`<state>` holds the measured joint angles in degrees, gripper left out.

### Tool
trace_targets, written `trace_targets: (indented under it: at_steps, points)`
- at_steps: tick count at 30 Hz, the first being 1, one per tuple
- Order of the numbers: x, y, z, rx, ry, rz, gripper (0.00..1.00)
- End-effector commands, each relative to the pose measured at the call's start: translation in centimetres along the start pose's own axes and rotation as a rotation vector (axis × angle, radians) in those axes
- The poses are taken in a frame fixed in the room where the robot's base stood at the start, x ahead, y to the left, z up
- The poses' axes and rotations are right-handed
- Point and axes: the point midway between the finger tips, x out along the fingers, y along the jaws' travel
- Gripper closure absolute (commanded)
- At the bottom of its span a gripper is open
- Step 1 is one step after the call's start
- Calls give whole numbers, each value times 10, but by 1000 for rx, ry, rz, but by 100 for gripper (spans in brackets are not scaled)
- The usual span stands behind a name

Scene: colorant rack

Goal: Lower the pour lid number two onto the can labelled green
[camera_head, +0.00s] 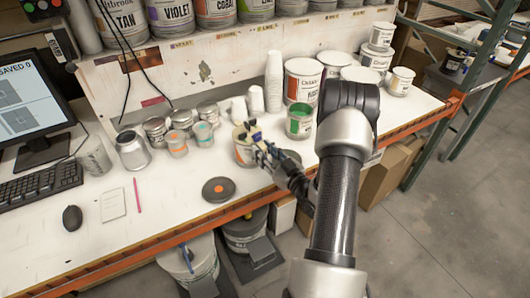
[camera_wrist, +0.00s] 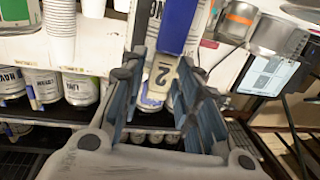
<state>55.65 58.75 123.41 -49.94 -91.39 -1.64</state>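The green can (camera_head: 300,120) stands open on the bench, with green paint showing at its top. My gripper (camera_head: 257,143) is left of it and lower in the head view, beside another pale can (camera_head: 243,155). In the wrist view, a cream tab marked 2 (camera_wrist: 162,73), part of the pour lid, lies between the fingertips of my gripper (camera_wrist: 162,66). The fingers stand apart on either side of the tab; firm contact does not show. A blue strip rises above the tab. The lid's body is largely hidden.
A dark disc with an orange centre (camera_head: 218,190) lies on the bench in front. Stacked white cups (camera_head: 273,82) and a large white can (camera_head: 303,80) stand behind. Small jars (camera_head: 176,143) stand to the left. The front bench is mostly clear.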

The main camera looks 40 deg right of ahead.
Motion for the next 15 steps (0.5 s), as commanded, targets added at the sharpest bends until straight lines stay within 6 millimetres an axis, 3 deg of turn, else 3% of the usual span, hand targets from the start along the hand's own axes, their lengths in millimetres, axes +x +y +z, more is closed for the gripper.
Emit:
trace_targets:
  at_steps: [12, 15]
  points:
    - [0, 0, 0, 0, 0, 0, 100]
    - [0, 0, 0, 0, 0, 0, 100]
